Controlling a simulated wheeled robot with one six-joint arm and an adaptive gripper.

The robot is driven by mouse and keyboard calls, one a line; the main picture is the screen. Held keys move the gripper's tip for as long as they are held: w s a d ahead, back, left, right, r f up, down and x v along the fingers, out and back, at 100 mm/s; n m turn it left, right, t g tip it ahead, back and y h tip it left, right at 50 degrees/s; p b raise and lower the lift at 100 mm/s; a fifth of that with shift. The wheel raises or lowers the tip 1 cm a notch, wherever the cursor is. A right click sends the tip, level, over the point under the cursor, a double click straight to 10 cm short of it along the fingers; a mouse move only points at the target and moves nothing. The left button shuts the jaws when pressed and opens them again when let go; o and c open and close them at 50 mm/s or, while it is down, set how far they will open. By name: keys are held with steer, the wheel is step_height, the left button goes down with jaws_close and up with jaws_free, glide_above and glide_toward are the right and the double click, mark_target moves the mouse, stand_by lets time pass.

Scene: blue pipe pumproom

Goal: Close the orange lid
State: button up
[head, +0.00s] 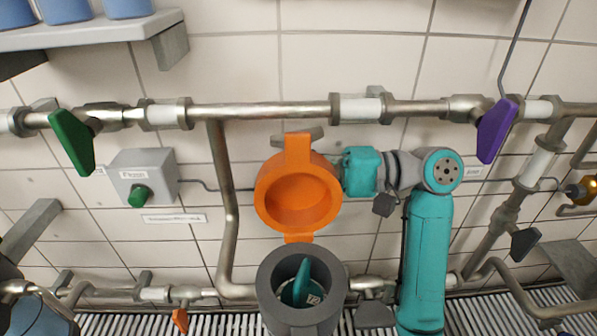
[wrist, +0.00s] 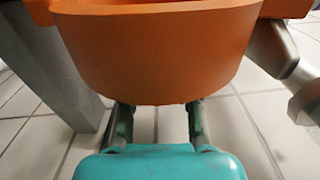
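The orange lid (head: 298,193) stands open and upright in the head view, its hollow inside facing the camera. Its lower tab meets the rim of a dark grey round container (head: 300,262), whose mouth is uncovered and holds a teal object (head: 304,285). My teal gripper (head: 360,172) is at the lid's right side. In the wrist view the orange lid (wrist: 160,55) fills the upper middle. My gripper (wrist: 160,117) shows two fingers spread apart with bare tile between them. The fingertips reach the lid's lower edge and are partly hidden; contact cannot be told.
Metal pipes (head: 262,110) run along the tiled wall, with a green valve handle (head: 72,141) at left and a purple one (head: 496,130) at right. A grey switch box (head: 145,175) is left of the lid. A floor grating (head: 205,323) lies below.

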mark_target(299, 172)
jaws_close()
steer(key=shift+s+r+n, duration=0.6)
steer(key=shift+r+n, duration=0.05)
steer(key=shift+n, duration=0.45)
steer(key=s+n, duration=0.1)
steer(key=r+n, duration=0.1)
steer(key=shift+s+r+n, duration=0.15)
steer(key=shift+s+n, duration=0.15)
steer(key=shift+s, duration=0.1)
steer(key=shift+s+r, duration=0.3)
steer(key=shift+s, duration=0.2)
steer(key=o, duration=1.1)
jaws_free()
steer(key=shift+c, duration=0.2)
steer(key=d, duration=1.2)
